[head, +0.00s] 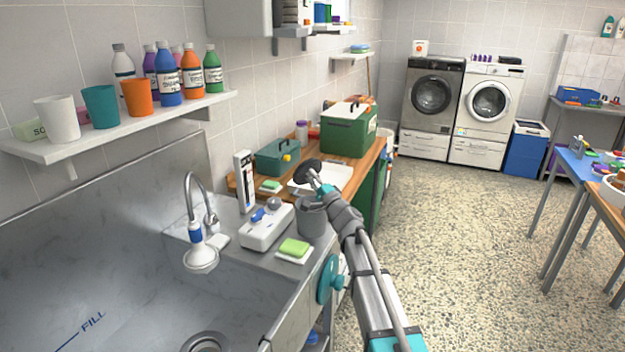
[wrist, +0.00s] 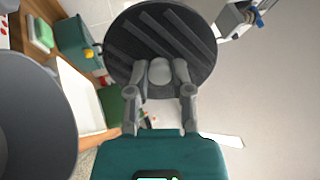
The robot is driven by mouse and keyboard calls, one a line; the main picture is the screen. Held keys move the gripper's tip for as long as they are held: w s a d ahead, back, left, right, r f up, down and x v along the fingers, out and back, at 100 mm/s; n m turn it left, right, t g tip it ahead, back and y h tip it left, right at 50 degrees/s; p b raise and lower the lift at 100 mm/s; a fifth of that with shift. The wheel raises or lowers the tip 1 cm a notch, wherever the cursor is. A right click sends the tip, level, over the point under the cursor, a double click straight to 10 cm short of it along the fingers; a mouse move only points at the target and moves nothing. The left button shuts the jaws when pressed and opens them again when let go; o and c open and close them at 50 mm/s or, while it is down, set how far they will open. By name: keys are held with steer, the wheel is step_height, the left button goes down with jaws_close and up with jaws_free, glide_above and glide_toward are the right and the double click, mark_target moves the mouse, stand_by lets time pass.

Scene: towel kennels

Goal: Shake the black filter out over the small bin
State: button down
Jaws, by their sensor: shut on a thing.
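The black filter (head: 306,171) is a round dark disc at the end of my arm in the head view. In the wrist view the filter (wrist: 133,40) shows its ribbed face, with a pale round knob at its middle. My gripper (head: 319,184) is shut on the filter; in the wrist view both fingers (wrist: 160,80) close on the knob. The small grey bin (head: 313,219) stands on the counter beside the sink, below the filter in the head view and partly hidden by my arm. A large dark grey round shape at the wrist view's left edge looks like the bin (wrist: 35,120).
Next to the bin are a white device (head: 266,228) with a blue part, a green sponge (head: 293,248) and the tap (head: 195,215). Behind are a white tray (head: 335,177), a teal box (head: 277,158) and a green case (head: 348,135).

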mark_target(312, 160)
steer(key=shift+r+g+h+p, duration=0.3)
steer(key=shift+p, duration=0.6)
steer(key=g+h+p, duration=0.1)
steer(key=p, duration=0.2)
steer(key=r+g+p, duration=0.1)
steer(key=p, duration=0.2)
steer(key=g+h+p, duration=0.1)
steer(key=p, duration=0.1)
steer(key=shift+s+d+r+h+p, duration=0.2)
steer(key=shift+s+r+h+p, duration=0.1)
steer(key=shift+p, duration=0.1)
